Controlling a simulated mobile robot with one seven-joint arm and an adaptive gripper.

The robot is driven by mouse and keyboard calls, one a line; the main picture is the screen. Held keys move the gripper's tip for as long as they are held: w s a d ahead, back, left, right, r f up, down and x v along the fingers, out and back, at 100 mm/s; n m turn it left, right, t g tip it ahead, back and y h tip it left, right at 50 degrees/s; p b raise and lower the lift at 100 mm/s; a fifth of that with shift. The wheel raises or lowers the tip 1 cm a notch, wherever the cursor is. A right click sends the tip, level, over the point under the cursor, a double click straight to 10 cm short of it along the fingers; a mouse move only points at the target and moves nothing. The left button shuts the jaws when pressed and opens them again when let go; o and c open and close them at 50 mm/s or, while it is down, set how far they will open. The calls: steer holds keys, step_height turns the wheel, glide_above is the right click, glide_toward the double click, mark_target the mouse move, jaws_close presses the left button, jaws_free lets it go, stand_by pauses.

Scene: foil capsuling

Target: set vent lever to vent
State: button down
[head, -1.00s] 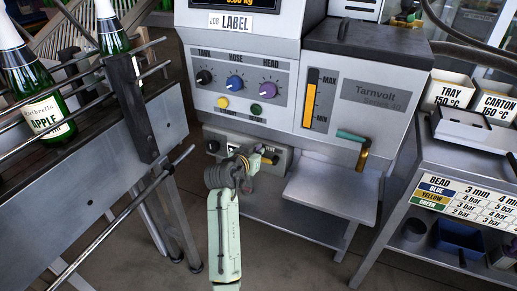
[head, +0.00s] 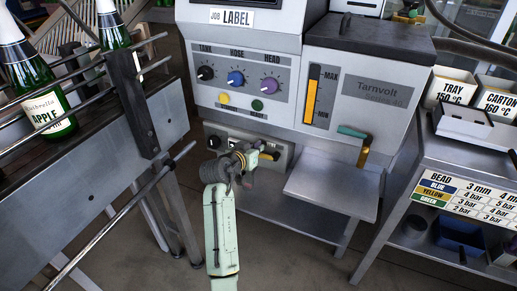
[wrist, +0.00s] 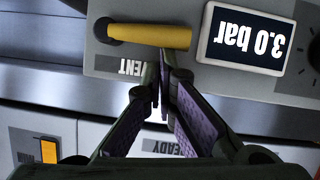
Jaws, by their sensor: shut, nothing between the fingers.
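The vent lever (wrist: 150,36) is a yellow handle in the wrist view, with a dark pivot at its left end. It lies nearly level across the grey panel (wrist: 225,85), pointing right. An upside-down VENT label (wrist: 131,68) sits just below it in the picture. My gripper (wrist: 163,72) is shut and empty, its tips just below the lever; I cannot tell if they touch it.
A pressure display (wrist: 247,39) reads 3.0 bar right of the lever. A grey shelf (head: 330,190) juts out right of my gripper, below a teal-handled lever (head: 352,132). A bottle conveyor (head: 95,175) stands left, a side cart (head: 455,165) right.

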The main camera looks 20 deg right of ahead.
steer(key=shift+f, duration=0.15)
steer(key=shift+s+d+f+n+g+h+b, duration=0.1)
steer(key=shift+f+n+g+h+b, duration=0.35)
steer(key=shift+f+n+h+b, duration=1.2)
steer(key=shift+s+d+f+n+g+h+b, duration=0.1)
steer(key=shift+f+n+g+h+b, duration=0.3)
steer(key=shift+f+n, duration=1.35)
steer(key=shift+s+d+f+n+g+h+b, duration=0.1)
steer(key=shift+f+n+g+h+b, duration=0.6)
steer(key=shift+n, duration=1.9)
steer(key=shift+t+h, duration=0.25)
steer(key=shift+h, duration=0.1)
steer(key=v, duration=1.2)
